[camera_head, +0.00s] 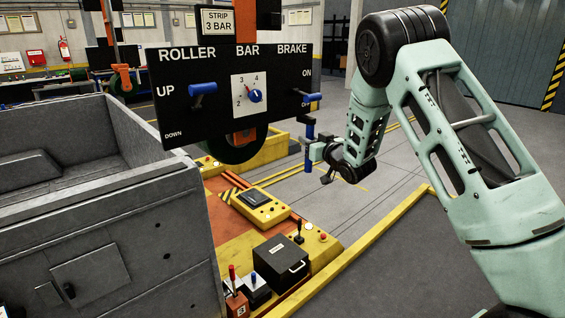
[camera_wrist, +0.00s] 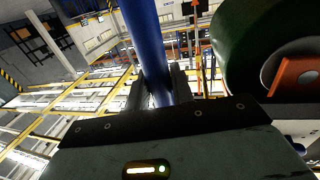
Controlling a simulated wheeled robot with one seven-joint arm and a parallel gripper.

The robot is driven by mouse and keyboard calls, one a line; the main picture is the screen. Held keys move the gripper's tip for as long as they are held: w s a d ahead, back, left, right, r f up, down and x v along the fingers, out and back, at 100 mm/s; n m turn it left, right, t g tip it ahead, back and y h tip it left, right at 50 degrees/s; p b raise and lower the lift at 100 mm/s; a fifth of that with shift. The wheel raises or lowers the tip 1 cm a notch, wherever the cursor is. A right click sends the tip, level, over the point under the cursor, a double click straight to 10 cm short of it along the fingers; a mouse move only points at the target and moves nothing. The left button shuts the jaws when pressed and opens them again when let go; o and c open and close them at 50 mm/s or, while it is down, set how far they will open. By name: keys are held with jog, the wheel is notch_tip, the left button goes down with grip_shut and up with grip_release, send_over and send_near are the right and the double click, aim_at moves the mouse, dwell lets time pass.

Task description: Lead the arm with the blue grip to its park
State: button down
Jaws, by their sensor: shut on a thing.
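The blue grip (camera_wrist: 147,35) is an upright blue bar that runs between the two dark fingers of my gripper (camera_wrist: 160,88) in the wrist view. In the head view my gripper (camera_head: 311,150) is at the blue grip (camera_head: 310,130), just below the right end of the black panel, and is shut on it. The arm (camera_head: 300,119) that carries the grip is mostly hidden behind the panel. A dark green roller (camera_wrist: 265,40) with an orange bracket (camera_wrist: 295,75) is close on the right in the wrist view. The park is not clearly made out.
The black panel (camera_head: 225,125) has a ROLLER lever (camera_head: 202,90), a BAR dial (camera_head: 254,96) and a BRAKE lever (camera_head: 308,97). A grey machine body (camera_head: 110,230) fills the left. Yellow control boxes (camera_head: 262,207) and a black case (camera_head: 280,262) stand below. Floor at right is open.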

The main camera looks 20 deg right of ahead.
jog(key=w+d+b, duration=0.2)
jog(key=w+d, duration=0.1)
jog(key=d, duration=0.7)
jog(key=shift+w+d, duration=0.15)
jog(key=shift+d, duration=0.1)
jog(key=shift+d+r, duration=0.1)
jog(key=shift+r, duration=0.05)
jog(key=c, duration=1.3)
grip_release()
jog(key=shift+d, duration=0.1)
jog(key=shift+o, duration=0.2)
jog(key=s+d+b, duration=0.1)
jog(key=s+b, duration=0.3)
jog(key=s, duration=1.3)
jog(key=shift+d, duration=0.35)
